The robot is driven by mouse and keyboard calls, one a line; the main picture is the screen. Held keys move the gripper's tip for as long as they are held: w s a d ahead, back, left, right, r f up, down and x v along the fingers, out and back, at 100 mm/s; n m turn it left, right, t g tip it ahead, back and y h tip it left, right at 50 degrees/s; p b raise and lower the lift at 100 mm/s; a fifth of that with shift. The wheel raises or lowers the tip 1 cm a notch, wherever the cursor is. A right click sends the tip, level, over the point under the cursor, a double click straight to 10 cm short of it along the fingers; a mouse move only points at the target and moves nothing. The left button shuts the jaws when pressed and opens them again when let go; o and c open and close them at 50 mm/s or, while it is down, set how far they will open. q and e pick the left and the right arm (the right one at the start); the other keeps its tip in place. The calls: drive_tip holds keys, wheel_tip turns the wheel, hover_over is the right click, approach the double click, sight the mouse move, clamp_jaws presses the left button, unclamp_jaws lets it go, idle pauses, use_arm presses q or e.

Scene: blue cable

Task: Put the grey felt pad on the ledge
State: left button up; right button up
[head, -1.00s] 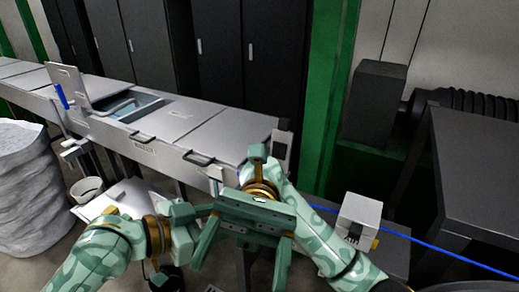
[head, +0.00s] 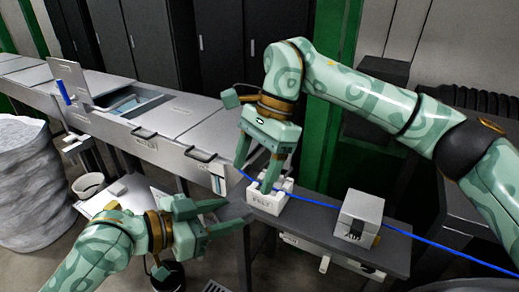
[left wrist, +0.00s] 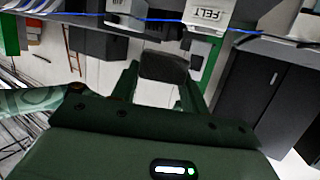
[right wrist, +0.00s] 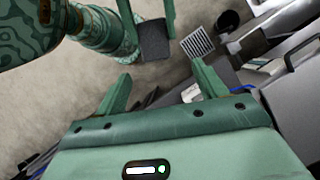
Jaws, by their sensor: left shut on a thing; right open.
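The grey felt pad (left wrist: 163,68) is a small dark slab between the fingers of my left gripper (head: 234,213). It also shows between those fingers in the right wrist view (right wrist: 152,40). My left gripper is shut on it, left of the dark grey ledge (head: 318,228); in the head view the pad is hard to make out. My right gripper (head: 257,165) is open, fingers down, by the white box marked FELT (head: 266,201), overlapping it in the head view. No pad shows in my right gripper. The FELT box stands on the ledge's left end and shows in the left wrist view (left wrist: 207,15).
A blue cable (head: 420,241) runs along the ledge past a grey-white block (head: 359,216). A grey bench with lidded bins (head: 165,120) stands behind on the left. A bucket (head: 90,186) and a pale sack (head: 25,185) are at the left.

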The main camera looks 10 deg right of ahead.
sight(241, 204)
drive_tip(key=x, duration=0.8)
drive_tip(key=shift+a, duration=0.1)
drive_tip(key=shift+r, duration=0.1)
use_arm(q)
drive_tip(key=shift+s, duration=0.1)
use_arm(e)
drive_tip(key=c, duration=1)
use_arm(q)
drive_tip(key=o, duration=1)
use_arm(e)
drive_tip(key=shift+c, duration=0.2)
use_arm(q)
drive_tip(key=shift+o, duration=0.2)
